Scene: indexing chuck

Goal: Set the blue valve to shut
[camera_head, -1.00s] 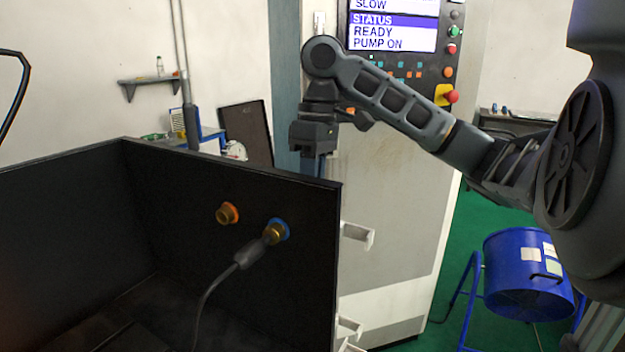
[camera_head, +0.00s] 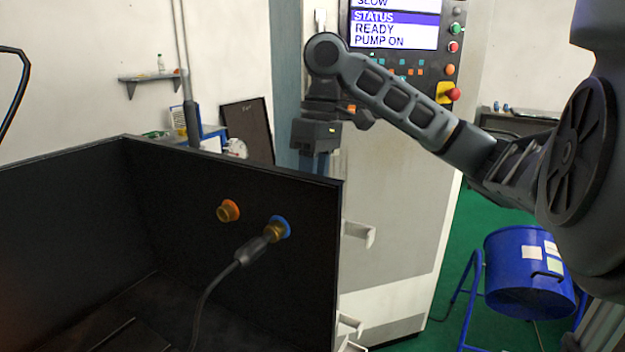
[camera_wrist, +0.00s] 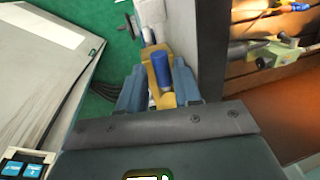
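In the wrist view a blue cylindrical part (camera_wrist: 161,69) stands beside a yellow piece (camera_wrist: 166,99), just outside a grey wall; I take these to be the blue valve, but its handle setting is unclear. My gripper (camera_wrist: 160,82) has its two blue-grey fingers apart, one on each side of these parts. Whether they touch them I cannot tell. In the head view my gripper (camera_head: 315,165) points down behind the black panel's upper right edge, fingertips hidden. The valve is hidden there. A blue-ringed brass fitting (camera_head: 279,228) with a hose shows on the panel's near face.
The black panel (camera_head: 235,275) stands directly beside my gripper. An orange-ringed fitting (camera_head: 228,210) is left of the blue one. A blue drum (camera_head: 525,275) is at the right on green floor.

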